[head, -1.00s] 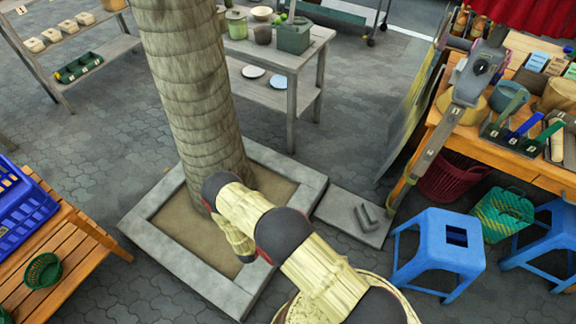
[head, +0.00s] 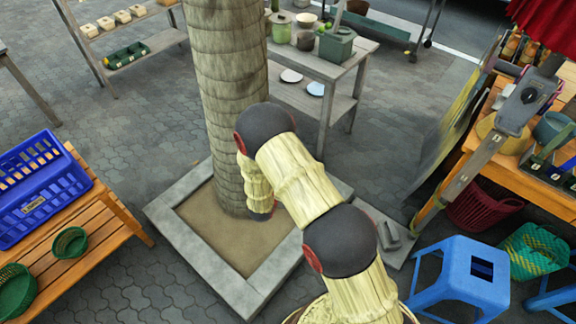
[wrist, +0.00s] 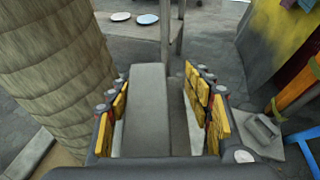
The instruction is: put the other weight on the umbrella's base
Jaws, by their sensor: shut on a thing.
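A long grey block, which I take for the other weight (wrist: 147,112), sits between the fingers of my gripper (wrist: 158,95) in the wrist view. My gripper is shut on it beside the tree trunk. In the head view my arm hides the gripper and the block. The umbrella's base (head: 404,252) is a flat grey slab at the foot of the leaning pole (head: 462,178), right of my arm. One grey weight (head: 388,236) lies on it, partly behind my arm. That weight also shows at the right of the wrist view (wrist: 263,132).
The thick trunk (head: 228,90) rises from a square stone-edged planter (head: 190,240). A blue stool (head: 462,270) stands close right of the base. A wooden stall table (head: 500,175) is behind it. A slatted bench with a blue crate (head: 35,190) is at left.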

